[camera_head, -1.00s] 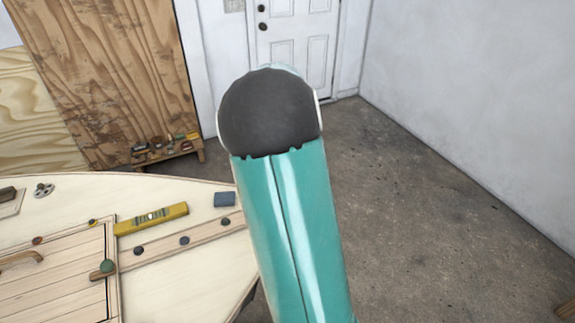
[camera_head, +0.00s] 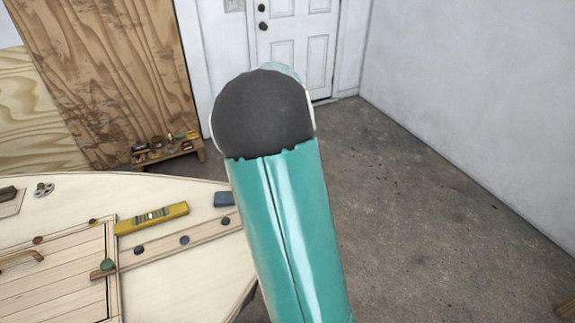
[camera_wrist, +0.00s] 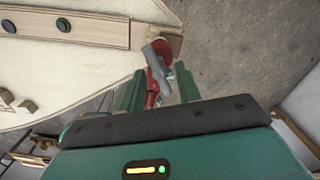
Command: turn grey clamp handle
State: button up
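The grey clamp handle (camera_wrist: 157,58) shows in the wrist view as a pale lever beside a red clamp body (camera_wrist: 152,88). The clamp sits at the end of a wooden strip (camera_wrist: 85,26) by the hull's edge. My gripper (camera_wrist: 159,70) is open, with one green finger left of the clamp and one right of it in the picture. I cannot tell whether either finger touches the handle. In the head view my teal arm hides the clamp and the gripper.
The plywood hull (camera_head: 190,265) carries a yellow level (camera_head: 152,219), a blue-grey block (camera_head: 224,199) and a hatch with a green-knobbed latch (camera_head: 105,266). A low bench (camera_head: 165,153) with small items stands behind.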

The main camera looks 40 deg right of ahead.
dwell(0.3)
notch_tip(320, 180, up, 14)
jog(key=shift+s+f, duration=0.15)
jog(key=shift+o, duration=0.2)
dwell(0.5)
